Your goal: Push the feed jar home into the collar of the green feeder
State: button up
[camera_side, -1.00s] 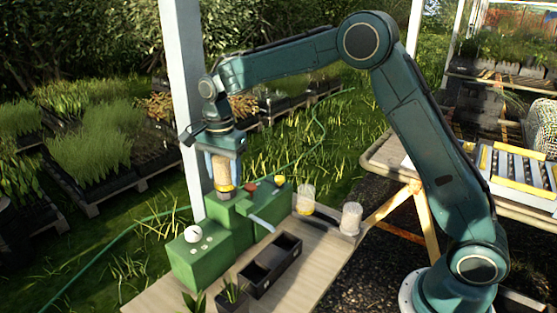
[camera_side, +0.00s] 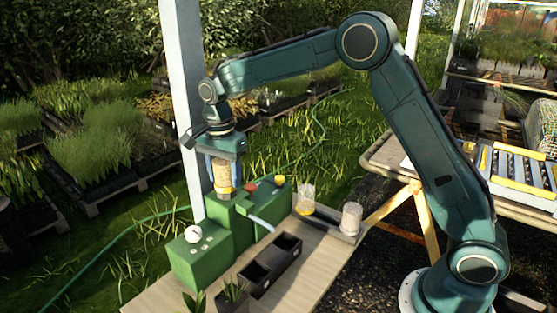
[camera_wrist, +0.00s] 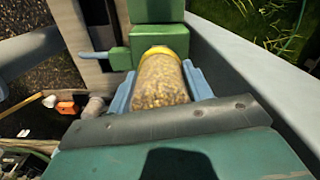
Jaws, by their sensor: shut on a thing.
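The feed jar (camera_side: 222,173) is a clear jar of tan grain with a yellow band at its lower end. My gripper (camera_side: 224,178) is shut on it and holds it upright over the green feeder (camera_side: 220,211). In the wrist view the jar (camera_wrist: 161,82) lies between my blue fingers, its yellow end against or just above the feeder's green block (camera_wrist: 160,38). The collar is hidden behind the jar, so I cannot tell how deep the jar sits in it.
Two clear jars, one with a yellow band (camera_side: 305,198) and one pale (camera_side: 351,218), stand to the right. A black divided tray (camera_side: 270,264) and a potted plant (camera_side: 231,295) are in front. A white post (camera_side: 184,100) rises close behind my gripper.

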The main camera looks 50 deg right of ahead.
jog(key=shift+f, duration=0.15)
jog(key=o, duration=1.1)
jog(key=shift+o, duration=0.2)
notch_tip(320, 180, up, 14)
jog(key=shift+f, duration=0.2)
jog(key=shift+r, duration=0.1)
dwell(0.3)
